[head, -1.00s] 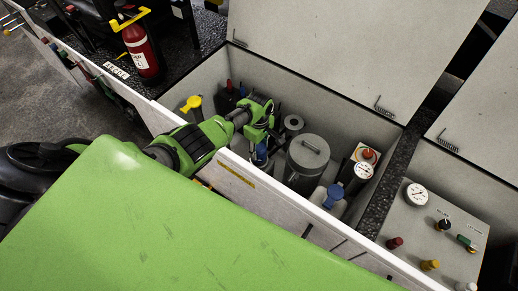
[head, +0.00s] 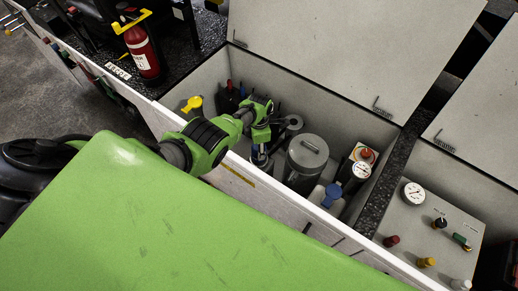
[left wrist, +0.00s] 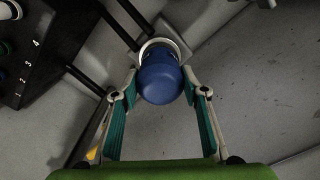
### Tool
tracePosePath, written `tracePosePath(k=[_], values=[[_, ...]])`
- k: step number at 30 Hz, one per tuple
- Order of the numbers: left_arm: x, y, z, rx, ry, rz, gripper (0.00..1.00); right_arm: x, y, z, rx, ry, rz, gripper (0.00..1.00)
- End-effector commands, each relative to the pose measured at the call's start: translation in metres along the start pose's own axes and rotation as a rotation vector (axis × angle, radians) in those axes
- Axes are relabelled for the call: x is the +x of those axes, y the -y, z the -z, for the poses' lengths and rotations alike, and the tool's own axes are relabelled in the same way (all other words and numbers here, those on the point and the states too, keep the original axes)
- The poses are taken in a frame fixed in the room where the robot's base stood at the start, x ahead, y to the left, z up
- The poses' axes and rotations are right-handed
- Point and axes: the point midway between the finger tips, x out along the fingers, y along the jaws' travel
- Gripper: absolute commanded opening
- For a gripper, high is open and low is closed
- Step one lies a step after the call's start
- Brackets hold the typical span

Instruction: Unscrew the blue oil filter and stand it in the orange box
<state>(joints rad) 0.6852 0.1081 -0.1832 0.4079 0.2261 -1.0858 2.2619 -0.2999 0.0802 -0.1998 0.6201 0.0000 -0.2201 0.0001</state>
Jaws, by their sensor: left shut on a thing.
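The blue oil filter (left wrist: 160,80) fills the middle of the left wrist view, its rounded end towards the camera. A pale round mount shows behind it. My left gripper (left wrist: 160,92) has a teal-padded finger on each side of the filter and is shut on it. In the head view, my left gripper (head: 262,134) reaches over the front wall into the open compartment. The filter (head: 260,159) shows only in part below it. I cannot tell whether the filter is still threaded on. I cannot make out an orange box. My right gripper is not in view.
Inside the compartment, a grey lidded tank (head: 306,166), a blue-capped container (head: 331,195) and a gauge (head: 361,171) stand to the right. A yellow-capped item (head: 192,104) is at the left. The front wall (head: 285,205) and a raised lid (head: 330,50) bound it.

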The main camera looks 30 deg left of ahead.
Motion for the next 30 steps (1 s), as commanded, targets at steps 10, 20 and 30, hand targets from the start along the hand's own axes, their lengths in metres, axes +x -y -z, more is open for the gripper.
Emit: tracePosePath(k=[10,20,30], values=[[-0.0006,-0.0001,0.0009,-0.506,-0.002,0.000,0.10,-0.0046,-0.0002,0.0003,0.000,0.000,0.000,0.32],[-0.0001,-0.0004,0.0017,-0.642,-0.004,-0.001,0.10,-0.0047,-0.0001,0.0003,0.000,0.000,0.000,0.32],[-0.0001,-0.0001,0.0010,-0.639,-0.002,-0.001,0.60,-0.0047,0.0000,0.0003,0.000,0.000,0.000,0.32]])
